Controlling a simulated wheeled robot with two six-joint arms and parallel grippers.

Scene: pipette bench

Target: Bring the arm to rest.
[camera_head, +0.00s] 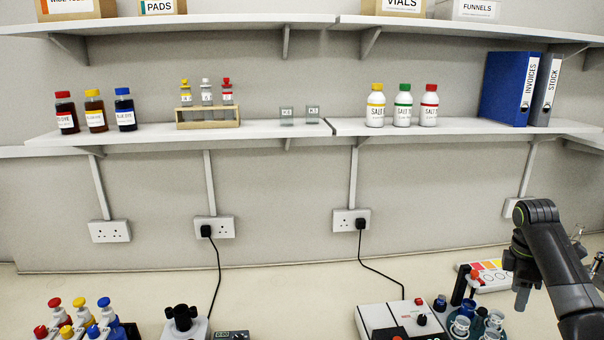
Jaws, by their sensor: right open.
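My right arm, dark grey, comes in at the right edge. Its gripper (521,298) points down over the right side of the bench, open, with nothing seen between its fingers. It is seen edge-on, just right of a round rack of tubes and in front of a white box with coloured patches (487,273). Whether it touches either cannot be told. My left arm and gripper are not in view.
A white device with a dark knob (380,318) and the tube rack (462,326) stand near the right gripper. Colour-capped bottles (78,312) and a dark-topped device (182,322) stand at the left. The bench middle (285,290) is clear. Shelves (250,133) hold bottles and binders.

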